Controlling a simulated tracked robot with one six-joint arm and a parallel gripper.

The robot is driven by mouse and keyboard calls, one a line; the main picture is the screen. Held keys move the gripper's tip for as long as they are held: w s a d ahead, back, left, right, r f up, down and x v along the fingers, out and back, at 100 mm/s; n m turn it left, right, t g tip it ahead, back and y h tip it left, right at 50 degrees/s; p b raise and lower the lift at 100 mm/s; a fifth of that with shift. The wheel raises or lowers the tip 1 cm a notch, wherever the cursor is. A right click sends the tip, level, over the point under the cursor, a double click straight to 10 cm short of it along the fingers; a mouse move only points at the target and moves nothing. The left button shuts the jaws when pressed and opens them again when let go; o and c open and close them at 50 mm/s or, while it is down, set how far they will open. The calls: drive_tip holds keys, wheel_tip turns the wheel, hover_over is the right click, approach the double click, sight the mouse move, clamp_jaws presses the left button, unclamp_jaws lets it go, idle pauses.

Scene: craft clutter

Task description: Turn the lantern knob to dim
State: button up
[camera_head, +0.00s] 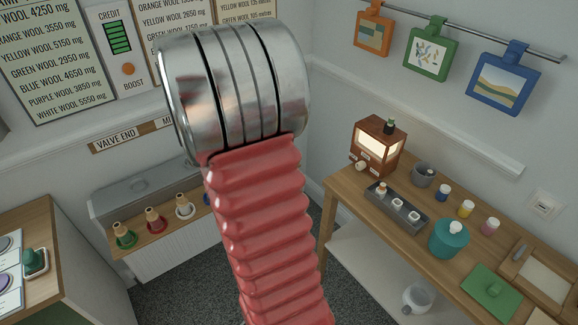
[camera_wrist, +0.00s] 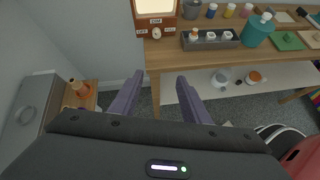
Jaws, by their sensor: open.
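The lantern (camera_head: 377,148) is a brown wooden box with a glowing front panel and a dark top handle, standing at the far left end of the workbench. Its small round knob (camera_head: 361,166) sits low on the front. In the wrist view the knob (camera_wrist: 156,33) is pale, below a DIM label, with OFF to its left and another label to its right; its exact setting is too small to tell. My gripper (camera_wrist: 160,76) is open and empty, its two purple fingers apart, pointing toward the bench edge below the knob and not touching it. The head view does not show the gripper.
A grey tray (camera_wrist: 186,43) with small items stands right of the lantern, near a grey mug (camera_head: 424,174), paint jars and a teal pot (camera_head: 449,239). The bench's front edge (camera_wrist: 158,65) lies below the knob. A bottle rack (camera_head: 152,236) stands left.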

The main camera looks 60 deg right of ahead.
drive_tip(key=a+r+m+t+y, duration=0.3)
drive_tip(key=a, duration=1)
drive_tip(key=w+a+r+m+t+y, duration=0.1)
drive_tip(key=a+r+m+t+y, duration=0.2)
drive_tip(key=a, duration=1.1)
drive_tip(key=w+a+r+m+t+y, duration=0.1)
drive_tip(key=a+r+m+t+y, duration=0.2)
drive_tip(key=a, duration=1.1)
wheel_tip(320, 180, up, 2)
drive_tip(key=shift+w+r+m+t, duration=0.2)
drive_tip(key=shift+m+t, duration=0.4)
drive_tip(key=shift+t, duration=0.5)
drive_tip(key=shift+c, duration=0.3)
drive_tip(key=shift+c, duration=1.1)
